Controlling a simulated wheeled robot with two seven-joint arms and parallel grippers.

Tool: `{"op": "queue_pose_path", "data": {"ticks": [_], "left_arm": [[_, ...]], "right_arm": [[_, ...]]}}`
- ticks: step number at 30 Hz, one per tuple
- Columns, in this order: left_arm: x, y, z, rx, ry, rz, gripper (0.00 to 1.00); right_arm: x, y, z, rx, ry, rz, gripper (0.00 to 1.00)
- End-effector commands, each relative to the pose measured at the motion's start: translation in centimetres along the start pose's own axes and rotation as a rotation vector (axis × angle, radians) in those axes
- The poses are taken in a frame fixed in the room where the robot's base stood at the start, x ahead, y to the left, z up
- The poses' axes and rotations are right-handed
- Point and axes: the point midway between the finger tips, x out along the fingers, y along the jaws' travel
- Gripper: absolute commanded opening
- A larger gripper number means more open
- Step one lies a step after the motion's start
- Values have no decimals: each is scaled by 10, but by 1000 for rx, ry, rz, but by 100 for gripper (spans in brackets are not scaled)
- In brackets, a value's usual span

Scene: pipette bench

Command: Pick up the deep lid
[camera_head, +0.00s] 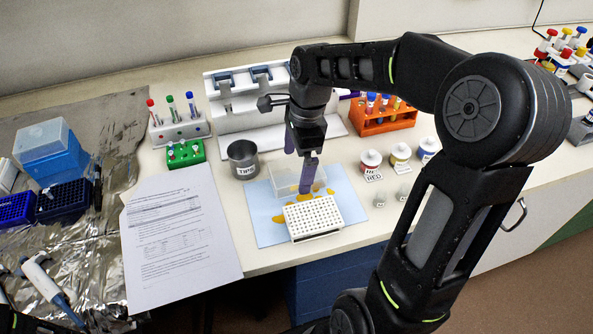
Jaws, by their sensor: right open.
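A clear, see-through deep lid (283,181) sits on the light blue mat (261,226), behind a white tip rack (318,222). My right gripper (302,172) reaches down from above, with its purple fingers at the lid. The fingers are open and partly cover the lid. Whether they touch it or straddle its wall I cannot tell. My left gripper is not in view.
A grey tips cup (242,162) stands just left of the lid. Labelled jars (371,161) stand to the right, with an orange tube rack (384,118) behind them. A printed sheet (178,240) lies left of the mat. A blue box (53,163) stands on foil.

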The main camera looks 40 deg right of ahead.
Motion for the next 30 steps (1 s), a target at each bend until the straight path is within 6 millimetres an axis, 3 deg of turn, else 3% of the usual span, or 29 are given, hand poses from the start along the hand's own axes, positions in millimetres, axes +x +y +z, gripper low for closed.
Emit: {"op": "queue_pose_path", "data": {"ticks": [5, 25, 30], "left_arm": [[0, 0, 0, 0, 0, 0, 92], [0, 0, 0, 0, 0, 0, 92], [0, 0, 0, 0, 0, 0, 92]], "right_arm": [[0, 0, 0, 0, 0, 0, 93], [0, 0, 0, 0, 0, 0, 38], [0, 0, 0, 0, 0, 0, 38]]}}
